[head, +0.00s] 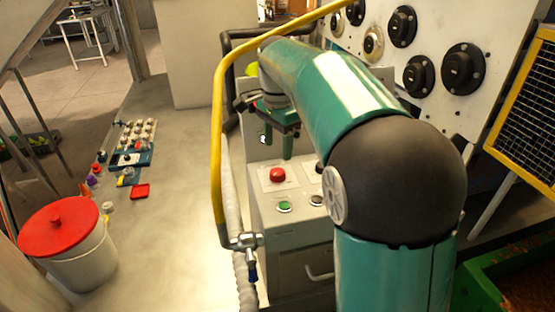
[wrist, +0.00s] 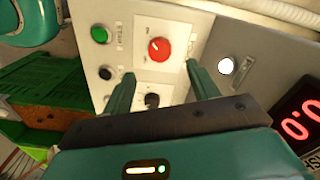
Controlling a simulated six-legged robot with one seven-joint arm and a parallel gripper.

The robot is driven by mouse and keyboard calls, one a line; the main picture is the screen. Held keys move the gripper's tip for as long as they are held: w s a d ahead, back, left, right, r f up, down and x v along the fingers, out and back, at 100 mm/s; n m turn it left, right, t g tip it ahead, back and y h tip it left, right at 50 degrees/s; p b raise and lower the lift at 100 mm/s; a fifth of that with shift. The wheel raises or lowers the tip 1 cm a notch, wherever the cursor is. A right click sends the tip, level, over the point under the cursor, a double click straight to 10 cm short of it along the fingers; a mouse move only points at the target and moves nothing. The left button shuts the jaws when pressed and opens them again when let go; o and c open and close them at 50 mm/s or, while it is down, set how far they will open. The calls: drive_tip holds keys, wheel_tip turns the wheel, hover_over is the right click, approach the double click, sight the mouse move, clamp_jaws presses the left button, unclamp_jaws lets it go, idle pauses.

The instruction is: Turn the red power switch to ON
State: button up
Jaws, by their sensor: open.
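The red power switch appears to be the round red knob (wrist: 159,49) with a small pale mark, on a pale plate in the wrist view. It also shows as a red cap (head: 277,175) on the grey control box (head: 262,215) in the head view. I cannot read its ON or OFF setting. My gripper (wrist: 160,70) is open and empty, with its two green fingers apart. Its fingertips appear just short of the red knob in the wrist view. In the head view my gripper (head: 277,148) is above and behind the red cap, apparently not touching it.
A green button (wrist: 99,34), a black button (wrist: 105,72) and a black knob (wrist: 152,100) sit near the red knob. A red-digit display (wrist: 300,125) is at the right. A yellow rail (head: 217,140) and hose stand left of the box. A red-lidded bucket (head: 75,255) is on the floor.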

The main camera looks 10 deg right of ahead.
wheel_tip(320, 180, up, 6)
drive_tip(key=shift+r, duration=0.1)
idle(0.4)
drive_tip(key=s+f+n+t, duration=0.1)
drive_tip(key=s+n+t, duration=0.2)
drive_tip(key=s+n, duration=0.8)
drive_tip(key=s+f+n+t, duration=0.1)
drive_tip(key=s+f, duration=0.4)
drive_tip(key=s, duration=0.3)
drive_tip(key=s+f+n+t, duration=0.1)
drive_tip(key=s+f, duration=0.3)
drive_tip(key=s, duration=0.3)
drive_tip(key=shift+s+f+n+t, duration=0.3)
drive_tip(key=shift+s+f, duration=0.05)
